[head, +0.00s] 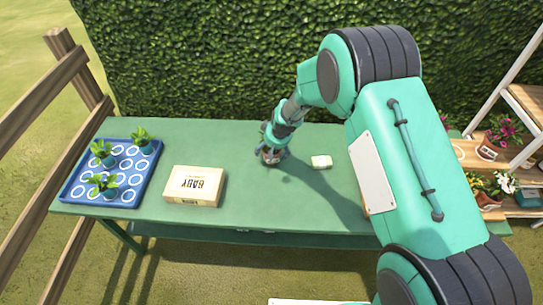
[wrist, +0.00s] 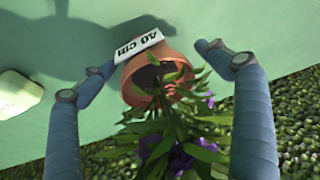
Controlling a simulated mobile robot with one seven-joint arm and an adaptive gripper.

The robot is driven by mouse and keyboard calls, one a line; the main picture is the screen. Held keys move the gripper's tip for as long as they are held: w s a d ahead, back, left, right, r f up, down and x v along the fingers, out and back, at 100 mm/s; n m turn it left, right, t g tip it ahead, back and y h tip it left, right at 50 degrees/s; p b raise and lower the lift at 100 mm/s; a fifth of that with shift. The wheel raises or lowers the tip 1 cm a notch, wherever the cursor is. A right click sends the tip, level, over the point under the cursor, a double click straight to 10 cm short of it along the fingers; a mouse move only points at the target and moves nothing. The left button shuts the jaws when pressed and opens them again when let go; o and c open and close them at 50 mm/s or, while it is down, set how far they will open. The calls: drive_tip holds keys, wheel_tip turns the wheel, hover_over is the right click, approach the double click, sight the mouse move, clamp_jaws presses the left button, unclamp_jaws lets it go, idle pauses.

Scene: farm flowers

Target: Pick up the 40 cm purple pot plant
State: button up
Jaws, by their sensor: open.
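The purple pot plant (wrist: 150,75) shows in the wrist view as a terracotta pot with dark soil, green leaves and purple flowers. A white label reading "40 cm" (wrist: 138,46) is on its far side, upside down in this view. My gripper (wrist: 157,58) is open, with one finger on each side of the pot. The left fingertip is close to the label; I cannot tell whether it touches. A gap shows at the right finger. In the head view my gripper (head: 269,153) is low over the green table and largely hides the pot.
A small pale block (head: 321,162) lies just right of my gripper on the table (head: 250,205). A cream "BABY" box (head: 194,186) and a blue tray (head: 72,190) with several seedlings are at left. A hedge (head: 200,60) stands close behind. Shelves with potted flowers (head: 490,150) are at right.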

drive_tip(key=c, duration=1.5)
drive_tip(key=shift+c, duration=0.4)
drive_tip(key=shift+r, duration=0.1)
drive_tip(key=shift+r+p, duration=0.3)
drive_tip(key=shift+r, duration=0.5)
wheel_tip(320, 180, up, 2)
drive_tip(key=shift+w+r+p, duration=0.1)
drive_tip(key=shift+r+p, duration=0.1)
drive_tip(key=shift+p, duration=0.2)
drive_tip(key=s+d, duration=0.2)
drive_tip(key=s, duration=0.5)
drive_tip(key=s+d, duration=0.3)
drive_tip(key=s, duration=0.5)
drive_tip(key=shift+s+r, duration=0.15)
drive_tip(key=shift+r, duration=0.25)
